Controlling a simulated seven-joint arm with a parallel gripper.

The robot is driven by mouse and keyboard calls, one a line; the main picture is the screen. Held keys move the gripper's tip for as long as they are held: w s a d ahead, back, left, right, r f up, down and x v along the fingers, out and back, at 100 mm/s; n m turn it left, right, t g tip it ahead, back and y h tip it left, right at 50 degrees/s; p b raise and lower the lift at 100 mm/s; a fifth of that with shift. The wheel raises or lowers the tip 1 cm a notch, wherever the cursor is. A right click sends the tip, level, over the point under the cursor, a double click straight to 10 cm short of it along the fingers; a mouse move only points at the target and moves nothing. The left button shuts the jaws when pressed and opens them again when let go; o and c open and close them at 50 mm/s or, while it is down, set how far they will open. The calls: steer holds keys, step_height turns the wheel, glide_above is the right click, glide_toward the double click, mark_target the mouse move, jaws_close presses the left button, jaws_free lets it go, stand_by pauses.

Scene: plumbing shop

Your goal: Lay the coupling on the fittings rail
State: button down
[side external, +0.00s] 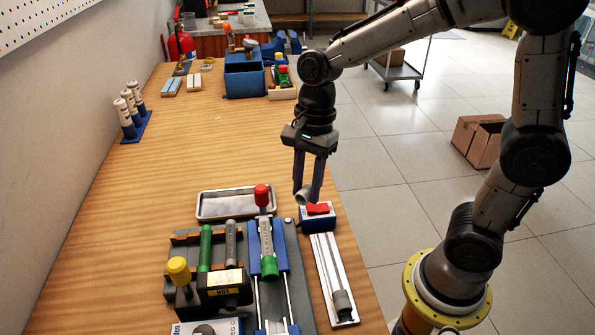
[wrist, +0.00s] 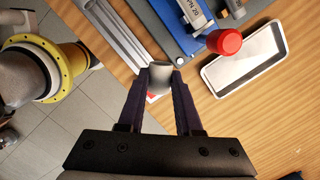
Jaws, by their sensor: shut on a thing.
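The coupling (side external: 302,198) is a short grey pipe piece. My gripper (side external: 308,195) is shut on it, fingers pointing down, above the far end of the rail area. In the wrist view the coupling (wrist: 159,78) sits between the two dark fingertips (wrist: 160,72). The fittings rail (side external: 325,262) looks to be the long pale channel along the bench's right edge, with a dark grey fitting (side external: 342,301) at its near end. Part of the rail (wrist: 112,32) shows in the wrist view, beyond the fingers. The coupling appears apart from the rail; its exact height is unclear.
A blue block with a red top (side external: 317,212) stands at the rail's far end, close below the gripper. The bench's middle is clear.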

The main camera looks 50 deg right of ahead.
mark_target(329, 262)
steer(key=s+a+f+n+g, duration=0.1)
steer(key=s+a+f+n, duration=0.2)
steer(key=s+n, duration=0.55)
steer(key=shift+h, duration=0.3)
steer(key=shift+w+f, duration=0.2)
steer(key=shift+f, duration=1.5)
steer(key=shift+w+f, duration=0.2)
steer(key=shift+f, duration=1.45)
steer(key=c, duration=0.5)
jaws_free()
